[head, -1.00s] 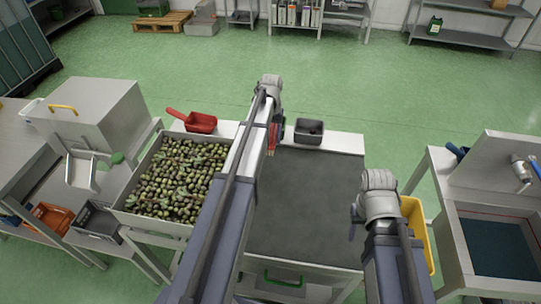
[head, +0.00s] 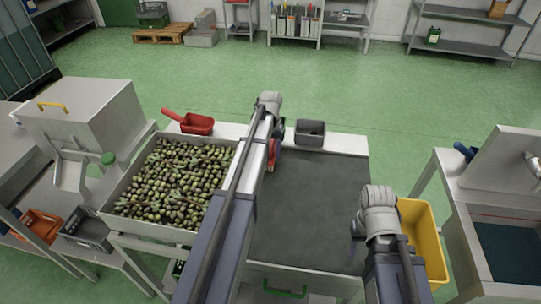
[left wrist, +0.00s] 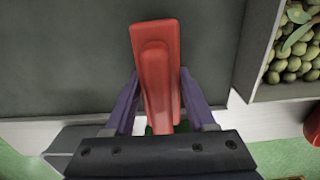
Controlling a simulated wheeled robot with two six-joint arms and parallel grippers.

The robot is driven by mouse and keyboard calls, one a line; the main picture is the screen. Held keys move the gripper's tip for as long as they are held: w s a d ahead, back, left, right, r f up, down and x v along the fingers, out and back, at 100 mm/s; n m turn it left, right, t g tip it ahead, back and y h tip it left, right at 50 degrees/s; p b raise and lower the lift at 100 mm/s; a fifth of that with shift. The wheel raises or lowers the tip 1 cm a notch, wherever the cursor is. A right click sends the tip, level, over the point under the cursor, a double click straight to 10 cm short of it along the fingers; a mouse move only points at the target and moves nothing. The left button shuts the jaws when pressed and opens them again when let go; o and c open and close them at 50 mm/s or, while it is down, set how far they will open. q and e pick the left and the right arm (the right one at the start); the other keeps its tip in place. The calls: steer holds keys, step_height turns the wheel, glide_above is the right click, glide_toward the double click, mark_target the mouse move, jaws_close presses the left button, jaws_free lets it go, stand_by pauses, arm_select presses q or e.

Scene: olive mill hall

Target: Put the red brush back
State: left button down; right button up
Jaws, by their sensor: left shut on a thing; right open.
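The red brush (left wrist: 157,70) is between the fingers of my left gripper (left wrist: 159,88), which is shut on it in the left wrist view. In the head view the brush shows as a small red patch (head: 272,157) beside my left arm, over the far left part of the dark grey table mat (head: 315,205). Most of my left gripper (head: 276,140) is hidden by its arm there. My right gripper (head: 356,240) is at the right edge of the mat, empty and open, its fingers mostly hidden.
A dark grey container (head: 311,131) and a red scoop (head: 190,123) stand along the far ledge. A tray of olives (head: 122,206) is left of the mat, a yellow bin (head: 424,235) right. Shelves stand far back, one with a rack of upright items (head: 296,24).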

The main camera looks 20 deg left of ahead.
arm_select(q)
steer(key=shift+f, duration=0.15)
arm_select(e)
steer(key=shift+f, duration=0.15)
arm_select(q)
steer(key=shift+c, duration=1.1)
jaws_free()
steer(key=shift+r, duration=0.2)
arm_select(e)
steer(key=shift+r, duration=0.25)
arm_select(q)
step_height(320, 180, up, 12)
steer(key=p, duration=1.2)
steer(key=s+d+m+y, duration=0.1)
steer(key=s+d+m, duration=0.5)
steer(key=s+d, duration=1.9)
steer(key=shift+s+d+m, duration=0.25)
steer(key=shift+d+m, duration=0.15)
steer(key=shift+d, duration=0.65)
arm_select(e)
step_height(320, 180, up, 12)
arm_select(q)
steer(key=shift+r, duration=0.1)
